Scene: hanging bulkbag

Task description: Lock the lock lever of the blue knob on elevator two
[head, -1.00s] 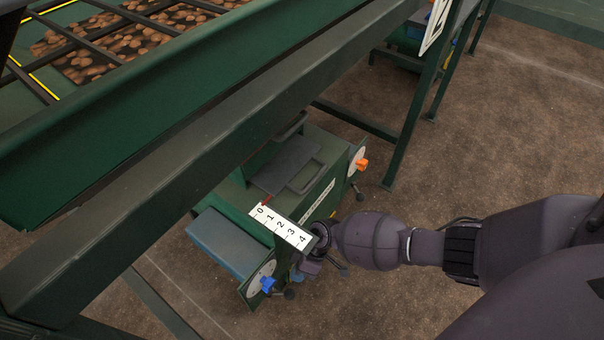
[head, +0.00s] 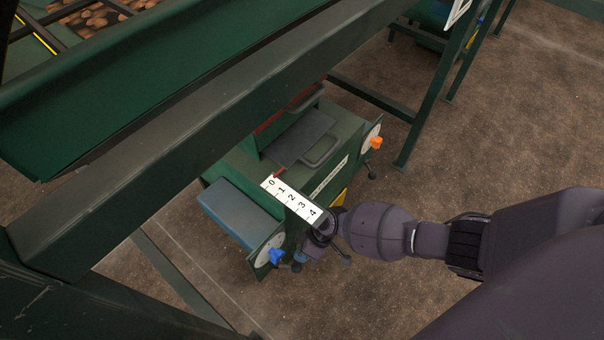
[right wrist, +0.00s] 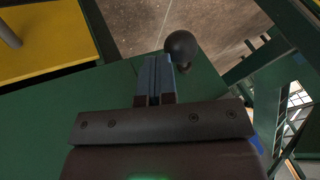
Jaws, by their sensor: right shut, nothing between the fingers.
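The blue knob (head: 277,257) sits on a white round dial at the front end of the green elevator (head: 232,165). A small black ball-ended lever (head: 297,267) is close beside it. My right gripper (head: 299,257) points down just right of the knob, partly hidden by my wrist. In the right wrist view its fingers (right wrist: 154,75) are shut with nothing between them. A black ball (right wrist: 181,46) shows just beyond and right of the fingertips there. I cannot tell whether they touch. The blue knob is not clearly seen in that view. My left gripper is out of view.
A white 0-to-4 scale (head: 291,200) stands beside my right wrist. An orange knob (head: 376,142) is on the elevator's far end. A thick green beam (head: 190,140) crosses above. Brown floor lies open to the right.

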